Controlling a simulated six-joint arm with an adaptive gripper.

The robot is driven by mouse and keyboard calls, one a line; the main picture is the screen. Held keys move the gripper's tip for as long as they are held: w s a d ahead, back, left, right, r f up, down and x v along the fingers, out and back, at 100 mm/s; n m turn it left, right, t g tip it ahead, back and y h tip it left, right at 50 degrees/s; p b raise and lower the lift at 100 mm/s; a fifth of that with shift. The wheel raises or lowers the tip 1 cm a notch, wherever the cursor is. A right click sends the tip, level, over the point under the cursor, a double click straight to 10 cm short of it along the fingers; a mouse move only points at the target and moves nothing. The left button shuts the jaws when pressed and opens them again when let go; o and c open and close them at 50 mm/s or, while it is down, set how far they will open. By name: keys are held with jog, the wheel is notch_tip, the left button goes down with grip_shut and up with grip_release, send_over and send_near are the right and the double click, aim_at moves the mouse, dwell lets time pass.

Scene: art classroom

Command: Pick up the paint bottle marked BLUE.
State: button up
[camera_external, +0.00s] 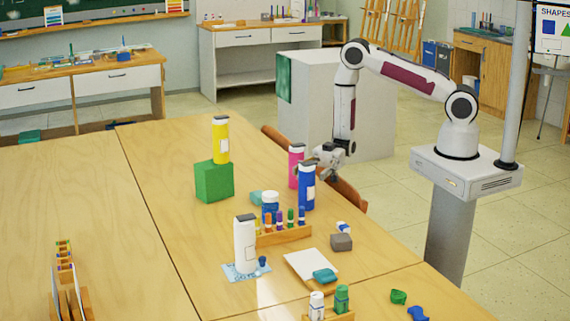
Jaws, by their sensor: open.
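A tall blue paint bottle (307,187) with a dark cap stands upright on the wooden table near its right edge. Its label is too small to read. A pink bottle (296,165) stands close behind it to the left. My gripper (326,172) is open and empty, just right of the two bottles at about the height of their upper parts. I cannot tell if it touches either one. A shorter blue jar (269,207) with a white lid stands left of the blue bottle.
A yellow bottle (221,140) stands on a green block (214,182). A white bottle (245,243) stands on a blue sheet. A wooden rack (284,236) holds several small coloured bottles in front. A grey block (341,242) lies nearby. The left half of the table is mostly clear.

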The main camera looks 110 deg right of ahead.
aim_at(307, 177)
jog(key=shift+f, duration=0.5)
jog(key=shift+x, duration=1.5)
jog(key=c, duration=1.6)
